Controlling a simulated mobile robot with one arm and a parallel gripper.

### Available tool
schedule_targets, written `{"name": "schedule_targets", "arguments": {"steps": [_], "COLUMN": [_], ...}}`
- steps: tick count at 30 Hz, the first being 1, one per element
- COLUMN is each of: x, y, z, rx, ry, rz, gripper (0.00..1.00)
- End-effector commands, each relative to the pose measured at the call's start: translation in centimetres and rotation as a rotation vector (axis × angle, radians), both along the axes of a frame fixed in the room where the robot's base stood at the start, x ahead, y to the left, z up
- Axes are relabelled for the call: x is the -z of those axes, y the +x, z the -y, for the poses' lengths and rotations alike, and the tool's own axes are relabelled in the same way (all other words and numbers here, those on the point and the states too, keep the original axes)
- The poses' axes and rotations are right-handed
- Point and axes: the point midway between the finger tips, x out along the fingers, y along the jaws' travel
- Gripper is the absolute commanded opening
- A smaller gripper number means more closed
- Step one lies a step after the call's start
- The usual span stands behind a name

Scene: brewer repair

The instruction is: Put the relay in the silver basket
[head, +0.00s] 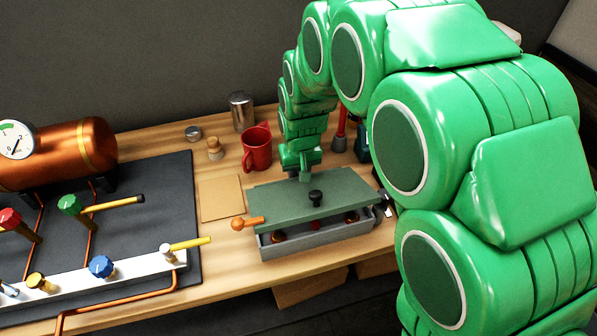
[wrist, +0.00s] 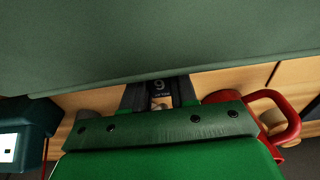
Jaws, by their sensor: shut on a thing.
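My gripper (head: 304,176) points down at the back edge of a grey-green lid (head: 270,203). In the head view the block cannot be made out. I cannot make out a silver basket in either view.
The lid lies askew over a grey box (head: 285,250), with its front part open. A red mug (head: 257,148), a silver canister (head: 241,112) and a brown card (head: 221,198) are to the left. A copper boiler and valve rail (head: 150,264) stand farther left.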

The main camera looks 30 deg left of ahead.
Motion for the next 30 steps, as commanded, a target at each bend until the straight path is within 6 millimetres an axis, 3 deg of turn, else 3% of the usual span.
{"name": "schedule_targets", "arguments": {"steps": [9, 10, 15, 25, 30], "x": [0.1, 0.1, 0.1, -0.2, -1.8], "y": [0.0, 0.0, 0.1, 0.1, 0.0], "z": [0.0, 0.0, -0.1, -0.1, 0.0], "rx": [0.0, 0.0, 0.0, 0.0, 0.0], "ry": [0.001, 0.001, 0.001, 0.003, 0.006], "rz": [0.001, 0.001, 0.001, 0.003, 0.006], "gripper": [0.0, 0.29, 0.53, 0.53, 0.53]}}
